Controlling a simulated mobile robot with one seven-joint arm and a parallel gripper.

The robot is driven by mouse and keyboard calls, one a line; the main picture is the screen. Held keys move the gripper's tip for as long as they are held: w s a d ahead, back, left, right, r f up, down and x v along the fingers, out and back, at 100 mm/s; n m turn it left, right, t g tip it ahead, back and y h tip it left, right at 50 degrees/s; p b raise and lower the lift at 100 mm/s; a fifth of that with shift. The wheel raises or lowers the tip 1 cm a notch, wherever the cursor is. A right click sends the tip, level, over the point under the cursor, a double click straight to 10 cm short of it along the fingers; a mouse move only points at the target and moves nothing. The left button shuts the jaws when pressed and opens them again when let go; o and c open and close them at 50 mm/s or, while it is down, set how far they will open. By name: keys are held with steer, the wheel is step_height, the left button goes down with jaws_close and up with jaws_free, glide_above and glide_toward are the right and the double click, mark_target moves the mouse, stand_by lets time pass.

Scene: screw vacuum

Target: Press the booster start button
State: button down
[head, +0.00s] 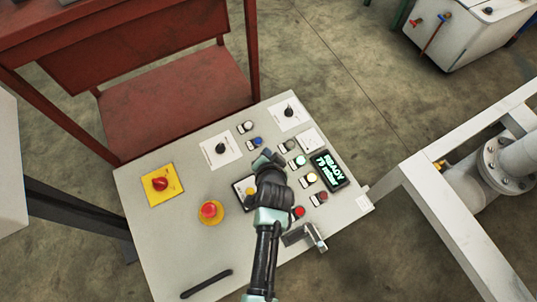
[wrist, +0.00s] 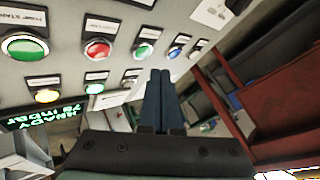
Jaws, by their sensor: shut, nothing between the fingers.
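The grey control panel (head: 175,240) carries several round buttons. I cannot tell from the labels which is the booster start button. My gripper (head: 266,158) is over the panel's middle, just left of these buttons, and hides part of the panel. In the wrist view my gripper (wrist: 160,74) is shut and empty, its fingertips below a row with a large green button (wrist: 25,47), a red (wrist: 97,49) and a teal one (wrist: 145,50). Contact with a button cannot be seen.
Red buttons (head: 298,212), a red mushroom button (head: 209,209) and a red switch on yellow (head: 160,184) are nearby. The lit display (head: 327,168) reads READY, 79 mbar. A bracket-like metal handle (head: 305,237) stands near the arm. A red cabinet (head: 180,95) stands behind; a white frame (head: 440,200) is at right.

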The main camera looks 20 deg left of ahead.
step_height(320, 180, up, 4)
steer(key=p, duration=0.3)
steer(key=shift+f, duration=0.15)
stand_by(0.6)
